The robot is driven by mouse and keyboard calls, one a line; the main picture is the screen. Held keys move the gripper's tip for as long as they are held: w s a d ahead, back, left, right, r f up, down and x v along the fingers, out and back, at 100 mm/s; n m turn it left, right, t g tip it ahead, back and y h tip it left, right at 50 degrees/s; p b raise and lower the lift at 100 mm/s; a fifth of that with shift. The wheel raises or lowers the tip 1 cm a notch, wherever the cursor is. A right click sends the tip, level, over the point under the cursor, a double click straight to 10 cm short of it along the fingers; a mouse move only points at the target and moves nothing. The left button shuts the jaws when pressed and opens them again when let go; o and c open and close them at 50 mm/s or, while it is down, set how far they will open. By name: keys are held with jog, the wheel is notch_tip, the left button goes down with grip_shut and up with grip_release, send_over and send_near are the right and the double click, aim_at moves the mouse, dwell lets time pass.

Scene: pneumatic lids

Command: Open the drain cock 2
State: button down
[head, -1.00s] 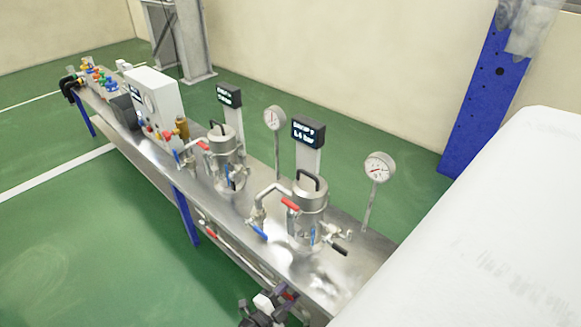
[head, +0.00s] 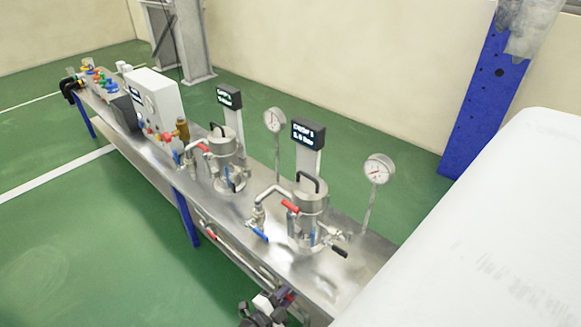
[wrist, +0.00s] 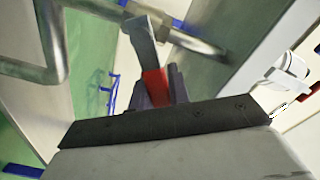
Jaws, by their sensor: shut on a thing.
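My gripper (head: 265,312) is low at the front edge of the bench, below the nearer chamber, at the bottom of the head view. In the wrist view, my gripper (wrist: 160,90) has its dark fingers shut around a red lever handle (wrist: 154,84), which I take to be drain cock 2. A grey metal piece (wrist: 142,42) extends from the red handle towards a pipe (wrist: 195,43). The handle's exact angle to the pipe is hard to tell. In the head view the grip itself is too small to make out.
The nearer chamber (head: 309,205) stands on the steel bench with a blue-handled valve (head: 258,235), a red handle (head: 290,206), a display (head: 308,135) and a gauge (head: 379,169). Another red handle (head: 209,232) hangs under the bench further left. Green floor (head: 100,250) in front is clear.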

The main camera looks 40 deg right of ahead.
jog(key=shift+w+a+r+n+p, duration=0.1)
jog(key=shift+w+r+n+p, duration=0.5)
jog(key=shift+n, duration=1.25)
jog(key=shift+w+a+r+n+p, duration=0.1)
jog(key=shift+w+r+n+p, duration=0.15)
jog(key=shift+w+n, duration=1.2)
jog(key=shift+w+r+n+p, duration=0.25)
jog(key=shift+r+n+p, duration=0.2)
jog(key=shift+n, duration=1.85)
jog(key=c, duration=1.3)
grip_release()
jog(key=a, duration=0.9)
jog(key=s+a+b, duration=0.1)
jog(key=a, duration=0.3)
jog(key=shift+a, duration=0.4)
